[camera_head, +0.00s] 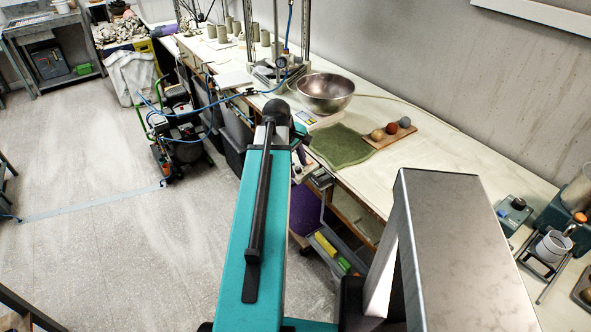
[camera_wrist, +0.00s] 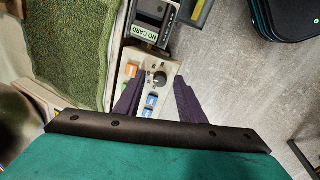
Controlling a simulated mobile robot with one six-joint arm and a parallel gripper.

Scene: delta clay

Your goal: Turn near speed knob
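A black round speed knob (camera_wrist: 159,78) with a pale mark sits on a light control panel (camera_wrist: 141,60) in the wrist view. An orange button, a green one and blue ones are beside it. My gripper (camera_wrist: 160,82) has two purple fingers spread apart, one on each side of the knob. It is open, with visible space between each finger and the knob; whether they are at the knob's height I cannot tell. In the head view the panel (camera_head: 303,172) shows only partly at the bench's front edge, and my arm hides the knob.
A box labelled "NO CARD" (camera_wrist: 148,30) adjoins the panel. Open floor (camera_head: 90,190) lies to the left.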

